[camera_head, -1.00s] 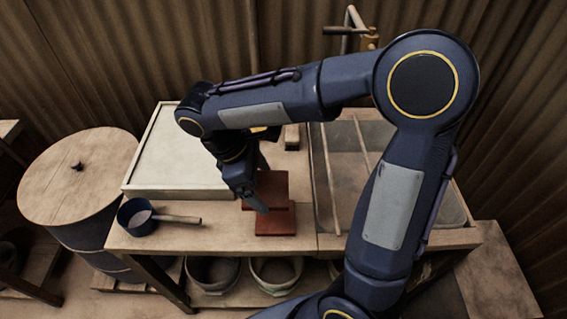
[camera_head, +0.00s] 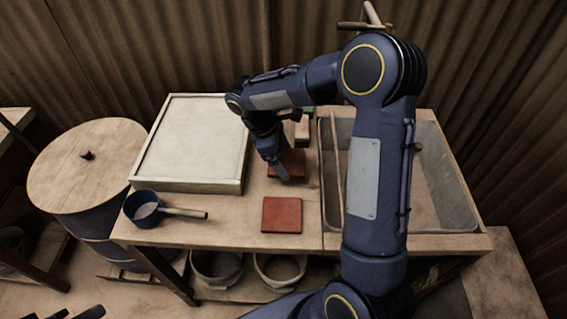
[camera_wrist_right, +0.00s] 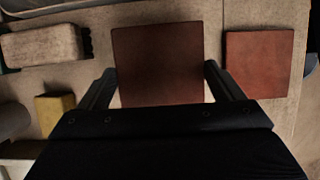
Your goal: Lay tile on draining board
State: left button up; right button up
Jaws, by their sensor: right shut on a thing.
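My right gripper (camera_head: 283,172) is shut on a dark red square tile (camera_head: 293,163). In the right wrist view, this tile (camera_wrist_right: 157,62) sits between the two fingers. It is over the bench; its height above the top is hard to tell. A second, brighter red tile (camera_head: 282,214) lies flat near the bench's front edge, apart from the held one; it also shows in the right wrist view (camera_wrist_right: 259,62). A pale rimmed board (camera_head: 195,145), likely the draining board, lies left of my gripper, its surface empty. Dark tips at the bottom left may be my left gripper (camera_head: 74,313).
A blue ladle-like pan (camera_head: 143,208) lies at the bench's front left, its handle pointing right. A metal basin (camera_head: 440,185) with sticks across it is on the right, partly behind my arm. A pale block (camera_head: 302,130) stands behind the held tile. A lidded barrel (camera_head: 88,165) stands left.

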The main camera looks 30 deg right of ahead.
aim_at(281, 159)
jog(key=shift+w+d+f, duration=0.15)
jog(key=shift+f, duration=1.65)
